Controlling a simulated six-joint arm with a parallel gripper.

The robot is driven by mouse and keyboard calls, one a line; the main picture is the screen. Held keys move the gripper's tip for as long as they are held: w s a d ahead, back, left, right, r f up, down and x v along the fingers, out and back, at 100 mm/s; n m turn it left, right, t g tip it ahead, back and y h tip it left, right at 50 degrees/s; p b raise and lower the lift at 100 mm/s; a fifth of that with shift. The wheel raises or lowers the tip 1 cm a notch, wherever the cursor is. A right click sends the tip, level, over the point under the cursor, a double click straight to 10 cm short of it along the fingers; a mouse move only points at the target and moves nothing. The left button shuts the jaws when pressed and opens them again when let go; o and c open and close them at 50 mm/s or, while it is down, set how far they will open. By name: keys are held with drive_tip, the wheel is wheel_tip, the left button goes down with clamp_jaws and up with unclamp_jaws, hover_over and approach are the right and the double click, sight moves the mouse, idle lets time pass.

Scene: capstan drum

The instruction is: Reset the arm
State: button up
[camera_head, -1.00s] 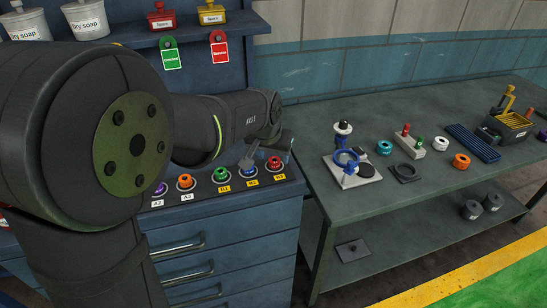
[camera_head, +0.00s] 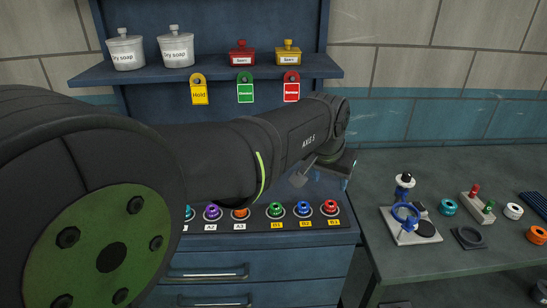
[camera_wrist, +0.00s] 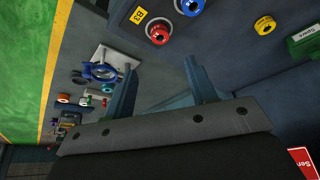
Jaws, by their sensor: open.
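My arm reaches across the head view from the left, above the blue cabinet (camera_head: 300,268). My gripper (camera_head: 333,180) hangs past the panel's right end, above the red B3 ring (camera_head: 331,207) and apart from it. In the wrist view the two fingers of my gripper (camera_wrist: 162,72) stand wide apart with nothing between them. The red ring also shows there (camera_wrist: 157,31), beyond the fingers. The rings on the panel run teal, purple (camera_head: 212,212), orange (camera_head: 240,213), green (camera_head: 276,210), blue (camera_head: 304,209) and red. My arm hides the panel's left end.
A shelf (camera_head: 215,70) above holds soap jars (camera_head: 176,48) and small red and yellow boxes; Hold, green and red tags (camera_head: 291,88) hang below. The workbench (camera_head: 450,265) at right carries a blue-ringed stand (camera_head: 405,215), loose rings and a block with pegs.

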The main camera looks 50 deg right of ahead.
sight(331, 204)
drive_tip(key=x, duration=1.2)
drive_tip(key=shift+f, duration=0.1)
wheel_tip(331, 204, up, 3)
drive_tip(key=shift+a+f, duration=0.1)
drive_tip(key=shift+f, duration=0.05)
drive_tip(key=shift+r, duration=0.65)
drive_tip(key=shift+f, duration=0.1)
